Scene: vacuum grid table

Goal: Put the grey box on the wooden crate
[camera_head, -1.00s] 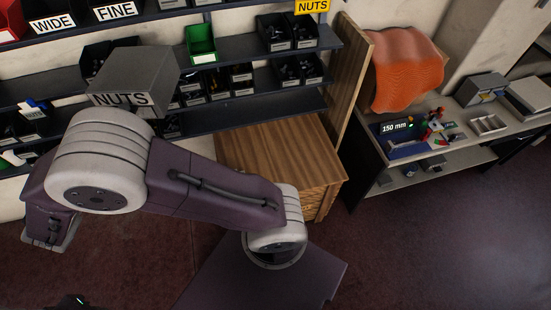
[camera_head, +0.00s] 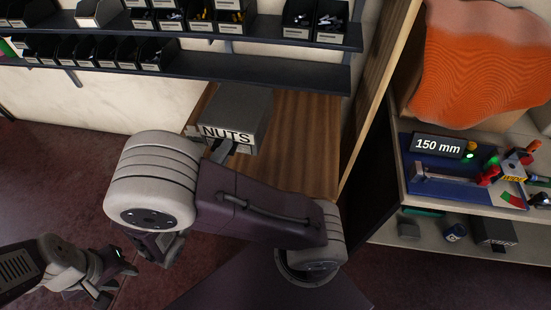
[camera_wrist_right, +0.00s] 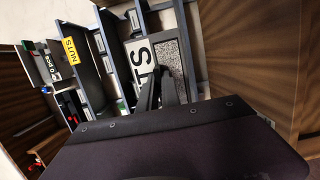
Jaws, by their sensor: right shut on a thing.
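The grey box (camera_head: 240,105), with a NUTS label on its front, is in front of the wooden crate's left part in the head view. I cannot tell whether it touches the crate top. The wooden crate (camera_head: 305,140) has a bare striped top to the right of the box. My right gripper (camera_head: 221,150) is shut on the box's front, partly hidden by my arm. In the right wrist view the fingers (camera_wrist_right: 160,85) reach the labelled face of the grey box (camera_wrist_right: 172,58). My left gripper (camera_head: 122,280) is open and empty at the lower left, away from the crate.
Dark shelves (camera_head: 250,68) with several small bins stand behind the crate. An upright wooden panel (camera_head: 385,85) borders the crate's right side. A workbench (camera_head: 405,165) with an orange cover (camera_head: 480,65) and a 150 mm display (camera_head: 437,146) stands at the right.

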